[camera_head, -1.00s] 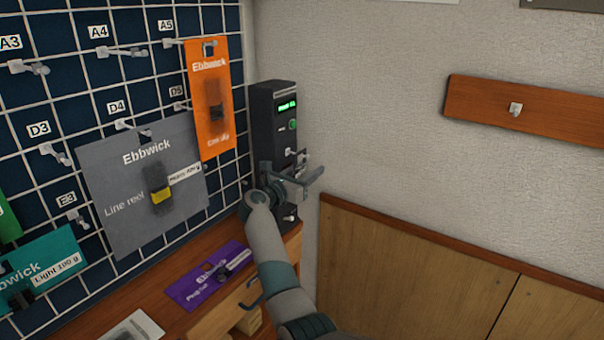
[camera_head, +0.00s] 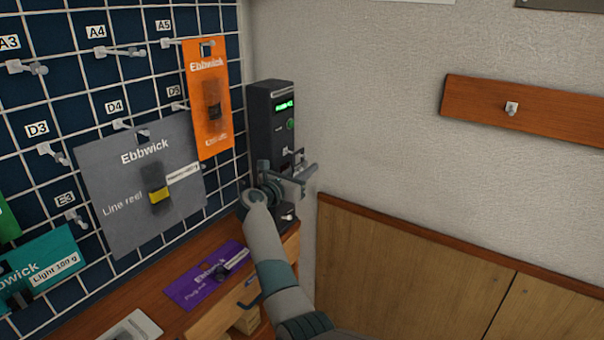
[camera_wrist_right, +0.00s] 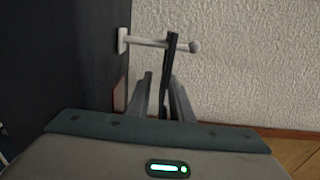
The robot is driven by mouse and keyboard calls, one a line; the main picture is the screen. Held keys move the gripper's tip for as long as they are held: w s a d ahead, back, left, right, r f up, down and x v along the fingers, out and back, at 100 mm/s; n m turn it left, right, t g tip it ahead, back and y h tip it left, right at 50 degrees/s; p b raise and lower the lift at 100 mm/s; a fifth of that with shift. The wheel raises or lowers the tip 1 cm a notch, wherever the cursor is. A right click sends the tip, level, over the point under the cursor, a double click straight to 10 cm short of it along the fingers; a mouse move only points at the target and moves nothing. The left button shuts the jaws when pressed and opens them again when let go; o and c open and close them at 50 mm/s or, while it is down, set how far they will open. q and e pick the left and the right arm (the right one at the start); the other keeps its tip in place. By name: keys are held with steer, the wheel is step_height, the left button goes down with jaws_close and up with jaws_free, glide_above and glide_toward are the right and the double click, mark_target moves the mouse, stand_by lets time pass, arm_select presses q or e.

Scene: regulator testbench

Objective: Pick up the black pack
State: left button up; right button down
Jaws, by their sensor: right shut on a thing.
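A thin dark strip (camera_wrist_right: 170,62), which looks like the black pack seen edge-on, hangs at a pale peg with a ball end (camera_wrist_right: 194,47) in the right wrist view. My right gripper (camera_wrist_right: 171,92) is shut on it, with one finger on each side. In the head view my right gripper (camera_head: 300,178) is in front of the black upright unit (camera_head: 270,105), below its small peg. The pack's face is hidden there. My left gripper is not in view.
A wire grid on the left holds an orange pack (camera_head: 209,135), a grey pack (camera_head: 115,190) and a teal pack (camera_head: 50,262). A purple pack (camera_head: 190,292) lies on the wooden bench below. The plastered wall on the right has a wooden rail (camera_head: 550,112) with a peg.

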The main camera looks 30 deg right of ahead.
steer(key=shift+r, duration=0.15)
steer(key=shift+r+b, duration=0.3)
steer(key=shift+r, duration=0.3)
steer(key=s+d, duration=0.2)
steer(key=s, duration=0.6)
steer(key=s+d, duration=0.2)
steer(key=s, duration=0.7)
steer(key=shift+s+d+b, duration=0.2)
steer(key=shift+d+b, duration=0.2)
steer(key=shift+b, duration=0.05)
steer(key=s+a+f+n+t+y, duration=0.3)
steer(key=s+a+f+n+y, duration=0.1)
steer(key=a, duration=0.7)
steer(key=s+a+f+n+t+y, duration=0.4)
steer(key=s+a+y, duration=0.3)
steer(key=a, duration=0.5)
steer(key=s+a+f+n+t+y, duration=0.4)
steer(key=s+a+n+y, duration=0.1)
steer(key=a, duration=0.7)
steer(key=shift+s+y, duration=0.3)
steer(key=shift+s, duration=0.2)
steer(key=shift+a, duration=0.1)
